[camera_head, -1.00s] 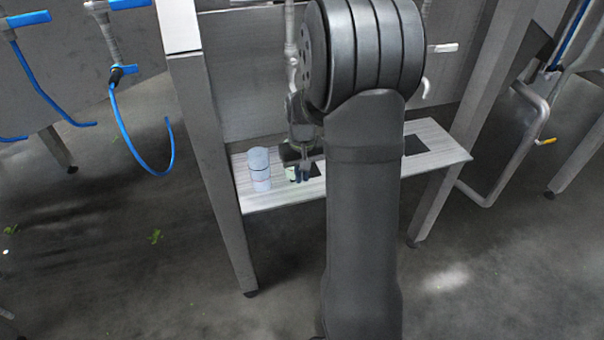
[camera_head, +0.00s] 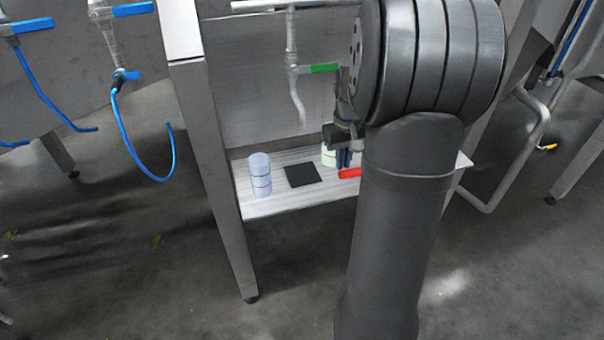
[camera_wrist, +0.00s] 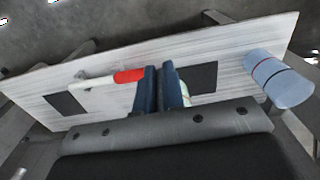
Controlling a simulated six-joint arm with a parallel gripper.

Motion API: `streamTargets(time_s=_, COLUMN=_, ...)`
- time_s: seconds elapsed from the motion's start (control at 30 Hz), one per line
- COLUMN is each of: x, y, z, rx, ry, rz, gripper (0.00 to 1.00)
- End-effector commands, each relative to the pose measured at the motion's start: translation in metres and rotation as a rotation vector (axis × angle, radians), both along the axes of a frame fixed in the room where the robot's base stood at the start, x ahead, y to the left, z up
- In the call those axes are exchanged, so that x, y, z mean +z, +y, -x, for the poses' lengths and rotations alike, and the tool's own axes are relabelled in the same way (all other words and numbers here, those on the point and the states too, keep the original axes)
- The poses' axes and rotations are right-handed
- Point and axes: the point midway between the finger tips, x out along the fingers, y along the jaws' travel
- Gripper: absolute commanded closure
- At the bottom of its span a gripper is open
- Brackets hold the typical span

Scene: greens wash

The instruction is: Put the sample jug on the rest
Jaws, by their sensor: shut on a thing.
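The sample jug, a pale whitish-green vessel (camera_head: 328,155), shows only in part beside my gripper (camera_head: 344,158). A sliver of the jug (camera_wrist: 185,99) also shows right of the dark blue fingers in the wrist view. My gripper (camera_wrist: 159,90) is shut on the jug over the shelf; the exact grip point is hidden. Two dark square pads are on the shelf, and I cannot tell which is the rest. One pad (camera_head: 302,175) is bare, left of my gripper. The other pad (camera_wrist: 66,103) shows bare in the wrist view; my arm hides it in the head view.
A pale blue banded cylinder (camera_head: 260,176) stands at the shelf's (camera_head: 275,205) left end. A red-ended white rod (camera_wrist: 128,76) is near my fingers. A green-handled tap (camera_head: 322,68) has its spout above the left pad. Steel legs flank the shelf.

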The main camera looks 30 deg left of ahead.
Motion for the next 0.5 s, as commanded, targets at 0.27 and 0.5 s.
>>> streamTargets(time_s=0.27, x=0.005, y=-0.002, z=-0.005, rx=0.005, ry=0.002, rz=0.001, gripper=1.0)
streamTargets(time_s=0.5, x=-0.029, y=0.054, z=-0.002, rx=0.006, ry=0.003, rz=0.001, gripper=1.0)
